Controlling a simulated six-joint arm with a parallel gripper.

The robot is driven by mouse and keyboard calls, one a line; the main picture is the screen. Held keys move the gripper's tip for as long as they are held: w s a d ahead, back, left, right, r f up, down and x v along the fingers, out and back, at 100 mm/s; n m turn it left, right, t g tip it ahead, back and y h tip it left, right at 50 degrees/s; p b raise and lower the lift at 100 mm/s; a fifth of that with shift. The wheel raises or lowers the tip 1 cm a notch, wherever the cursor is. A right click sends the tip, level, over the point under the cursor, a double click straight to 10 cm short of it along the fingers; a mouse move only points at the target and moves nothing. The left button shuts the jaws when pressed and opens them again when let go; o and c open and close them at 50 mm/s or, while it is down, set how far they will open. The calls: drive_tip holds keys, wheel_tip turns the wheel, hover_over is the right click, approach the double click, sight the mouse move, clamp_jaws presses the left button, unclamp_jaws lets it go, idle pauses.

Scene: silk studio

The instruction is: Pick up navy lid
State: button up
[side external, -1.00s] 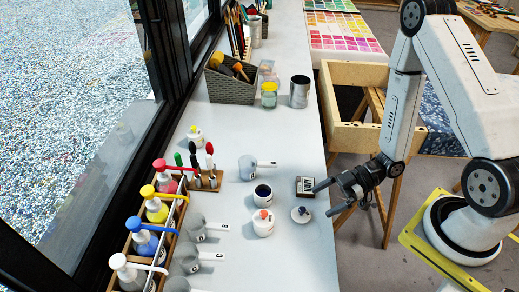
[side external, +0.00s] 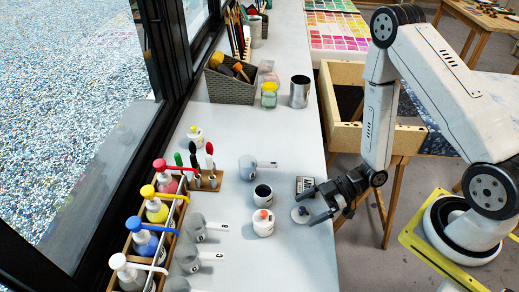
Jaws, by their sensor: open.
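The navy lid (side external: 299,214) is a small white disc with a dark blue knob. It lies on the white table near its right edge, partly covered by my gripper (side external: 306,207). My gripper is open and empty, with its fingers at the lid, one on the far side and one on the near side. I cannot tell whether they touch it. A white pot with dark blue contents (side external: 263,196) stands open to the left of the lid.
A white pot with an orange-knobbed lid (side external: 263,222) stands just left of the navy lid. A small labelled block (side external: 305,184) lies behind it. A grey cup (side external: 248,167) is further back. A bottle rack (side external: 150,236) lines the left side.

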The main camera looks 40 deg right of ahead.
drive_tip(key=shift+w+a+f, duration=0.25)
drive_tip(key=shift+a+f, duration=0.05)
drive_tip(key=shift+a, duration=0.3)
drive_tip(key=c, duration=1.2)
